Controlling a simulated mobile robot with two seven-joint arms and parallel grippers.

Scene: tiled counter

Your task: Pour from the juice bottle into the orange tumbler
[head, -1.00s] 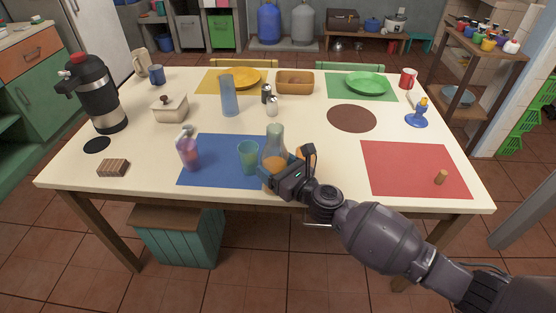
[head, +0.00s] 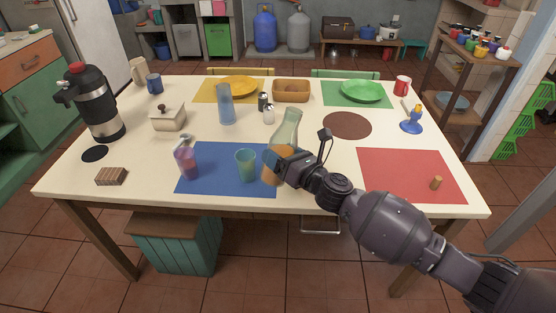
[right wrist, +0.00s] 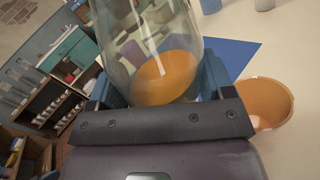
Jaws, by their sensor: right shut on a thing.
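The juice bottle (head: 287,127) is clear glass with orange juice low inside. In the head view it leans, its neck toward the right, near the right edge of the blue mat. My right gripper (head: 280,160) is shut around its lower body. In the right wrist view the bottle (right wrist: 150,35) stands between the fingers of the gripper (right wrist: 160,95), with juice inside. The orange tumbler (right wrist: 272,98) shows close beside the gripper, at the right of that view. In the head view it is mostly hidden behind bottle and gripper. My left gripper is not in view.
A teal tumbler (head: 246,165) stands on the blue mat (head: 215,178), just left of the bottle. A cork (head: 436,183) stands on the red mat (head: 395,175).

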